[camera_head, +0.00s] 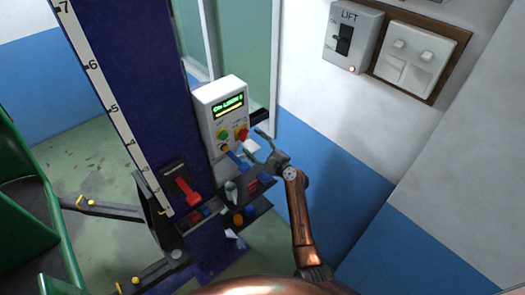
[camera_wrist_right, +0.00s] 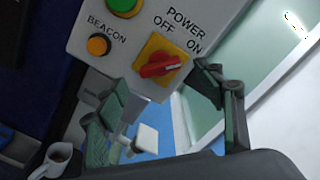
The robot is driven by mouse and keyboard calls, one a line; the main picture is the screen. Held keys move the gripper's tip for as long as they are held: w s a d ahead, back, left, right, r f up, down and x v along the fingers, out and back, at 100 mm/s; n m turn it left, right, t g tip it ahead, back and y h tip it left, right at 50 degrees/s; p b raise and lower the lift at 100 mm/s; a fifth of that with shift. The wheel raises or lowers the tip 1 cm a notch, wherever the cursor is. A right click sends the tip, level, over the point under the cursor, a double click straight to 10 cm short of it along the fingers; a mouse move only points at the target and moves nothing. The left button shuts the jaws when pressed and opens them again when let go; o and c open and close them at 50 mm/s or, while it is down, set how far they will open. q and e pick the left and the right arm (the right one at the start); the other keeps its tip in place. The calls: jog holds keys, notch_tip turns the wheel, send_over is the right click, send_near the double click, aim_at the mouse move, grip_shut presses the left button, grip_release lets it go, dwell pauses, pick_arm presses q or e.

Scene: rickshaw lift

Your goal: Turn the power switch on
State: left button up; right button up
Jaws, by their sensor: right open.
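The power switch (camera_head: 242,134) is a red rotary knob on a yellow plate, on the front of a white control box (camera_head: 210,105). In the right wrist view the red knob (camera_wrist_right: 160,66) sits below the words POWER, OFF and ON. Its handle lies roughly sideways; I cannot tell for sure which word it points at. My right gripper (camera_head: 262,149) is open and empty, beside the lower right of the box. In the right wrist view its two fingers (camera_wrist_right: 168,108) are spread below and to the right of the knob, apart from it. My left gripper is not in view.
A green button (camera_wrist_right: 124,5) and an orange BEACON button (camera_wrist_right: 98,44) are near the switch. A mug (camera_wrist_right: 54,158) and tools stand on a shelf below the box. A red lever (camera_head: 186,190) is on the blue post. A LIFT wall switch (camera_head: 345,38) is at upper right.

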jog(key=v, duration=0.6)
jog(key=shift+s, duration=0.2)
jog(key=shift+d, duration=0.15)
